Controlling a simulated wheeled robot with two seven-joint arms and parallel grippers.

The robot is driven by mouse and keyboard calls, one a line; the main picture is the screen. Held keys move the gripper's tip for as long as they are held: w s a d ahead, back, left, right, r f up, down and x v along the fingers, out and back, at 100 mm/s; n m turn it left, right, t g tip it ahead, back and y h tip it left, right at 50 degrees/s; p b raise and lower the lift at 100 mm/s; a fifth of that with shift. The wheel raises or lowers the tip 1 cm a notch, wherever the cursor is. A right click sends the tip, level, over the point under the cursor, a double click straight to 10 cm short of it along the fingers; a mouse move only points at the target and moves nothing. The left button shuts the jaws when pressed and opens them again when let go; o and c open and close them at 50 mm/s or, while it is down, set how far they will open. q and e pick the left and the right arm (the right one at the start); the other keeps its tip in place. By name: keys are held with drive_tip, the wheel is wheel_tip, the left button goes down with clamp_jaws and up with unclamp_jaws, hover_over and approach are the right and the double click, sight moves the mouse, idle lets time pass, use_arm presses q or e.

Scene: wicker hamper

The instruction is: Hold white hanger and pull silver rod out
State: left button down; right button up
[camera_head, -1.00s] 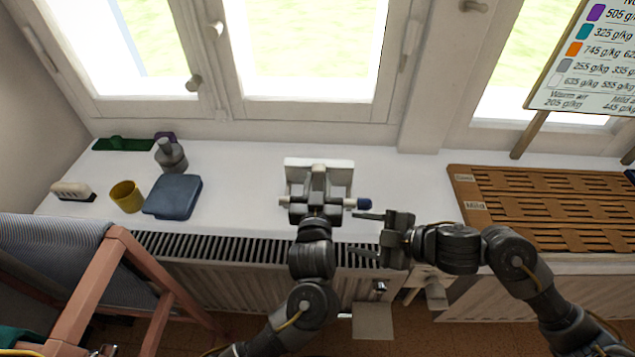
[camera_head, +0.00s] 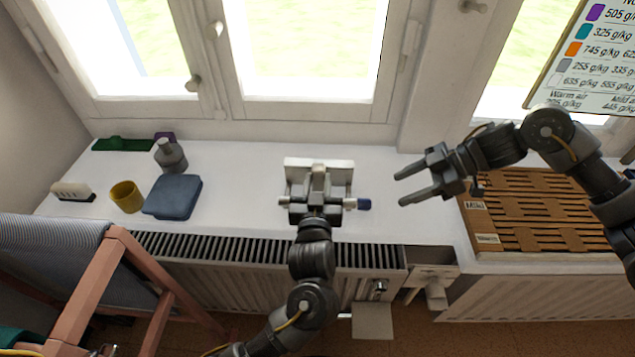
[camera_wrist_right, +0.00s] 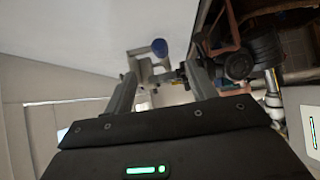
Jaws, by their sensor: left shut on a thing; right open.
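The white hanger (camera_head: 318,163) stands on the white window sill, with a broad back plate and two side arms. The silver rod (camera_head: 350,203) lies across its front, mostly hidden by my gripper; a blue knob (camera_head: 364,204) is at its right end. My left gripper (camera_head: 318,186) is shut on the middle of the hanger. My right gripper (camera_head: 400,190) is open and empty, to the right of the blue knob and apart from it. In the right wrist view the blue knob (camera_wrist_right: 159,47) shows beyond and between the open fingers (camera_wrist_right: 160,85).
A brown woven panel (camera_head: 540,210) lies on the right, below my right arm. A radiator (camera_head: 215,250) runs under the sill's front edge.

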sight(370, 202)
drive_tip(key=x, duration=0.9)
drive_tip(key=shift+a+f, duration=0.25)
drive_tip(key=shift+a, duration=0.05)
drive_tip(key=c, duration=1.2)
drive_tip(key=shift+o, duration=0.2)
